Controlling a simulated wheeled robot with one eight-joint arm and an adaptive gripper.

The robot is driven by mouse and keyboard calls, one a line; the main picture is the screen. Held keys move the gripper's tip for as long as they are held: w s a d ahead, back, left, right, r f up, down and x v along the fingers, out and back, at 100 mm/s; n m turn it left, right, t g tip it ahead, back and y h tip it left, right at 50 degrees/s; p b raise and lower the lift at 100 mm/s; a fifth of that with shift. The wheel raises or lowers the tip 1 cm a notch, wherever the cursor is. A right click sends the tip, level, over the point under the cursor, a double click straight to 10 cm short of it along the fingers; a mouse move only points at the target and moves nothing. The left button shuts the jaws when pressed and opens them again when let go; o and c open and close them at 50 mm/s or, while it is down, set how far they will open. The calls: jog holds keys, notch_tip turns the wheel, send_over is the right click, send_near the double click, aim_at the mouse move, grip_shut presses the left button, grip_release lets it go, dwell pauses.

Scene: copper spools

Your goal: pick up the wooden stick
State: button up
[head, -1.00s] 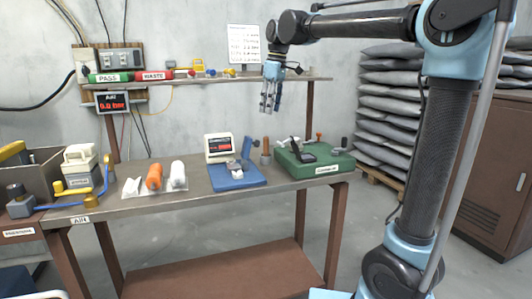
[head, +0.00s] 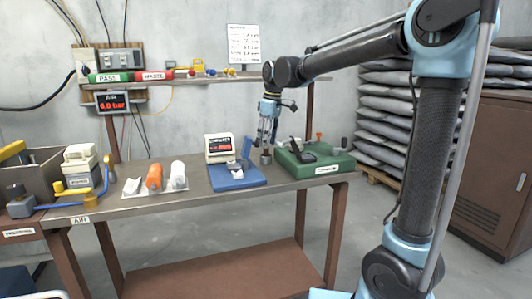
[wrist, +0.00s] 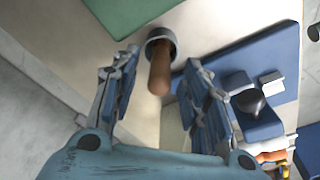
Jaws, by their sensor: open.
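The wooden stick (wrist: 159,72) is a brown rod standing in a small round grey holder (wrist: 168,36) on the table. In the wrist view its near end points toward my camera. My gripper (wrist: 161,62) is open and points down, with one finger on each side of the stick in this view and no visible contact. In the head view my gripper (head: 267,143) is just above the holder (head: 266,158), and its fingers hide most or all of the stick.
A green case (head: 318,172) with black items on top stands close on the right. A wall shelf (head: 190,80) runs behind. The table front is clear.

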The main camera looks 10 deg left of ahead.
aim_at(265, 156)
jog(key=shift+a+f, duration=0.2)
jog(key=shift+f, duration=1.65)
jog(key=shift+c, duration=0.2)
grip_shut()
jog(key=shift+r, duration=0.1)
